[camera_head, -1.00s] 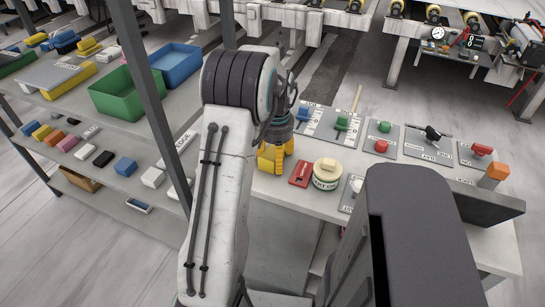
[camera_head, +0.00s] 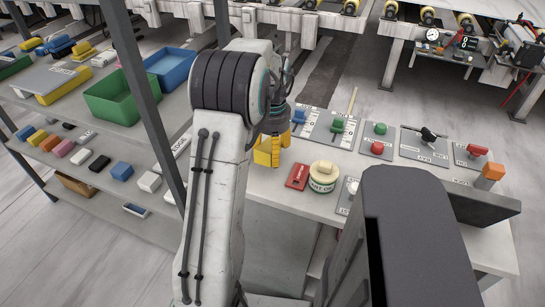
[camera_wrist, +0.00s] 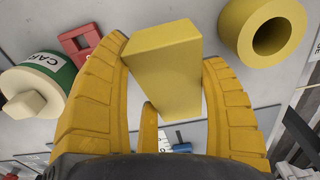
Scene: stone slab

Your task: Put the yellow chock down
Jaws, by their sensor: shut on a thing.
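In the head view my gripper (camera_head: 267,151) is at the left part of the grey slab (camera_head: 268,190), left of the red tag. There I cannot tell the chock from the yellow fingers. Whether the chock touches the slab is unclear.
A yellow ring (camera_wrist: 270,30) lies near the chock. The red tag (camera_head: 297,177) and a cream-and-green pot (camera_head: 323,177) are right of my gripper. Panels with a green knob (camera_head: 337,120) and red knobs stand behind. A shelf with a green bin (camera_head: 118,97) is at left.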

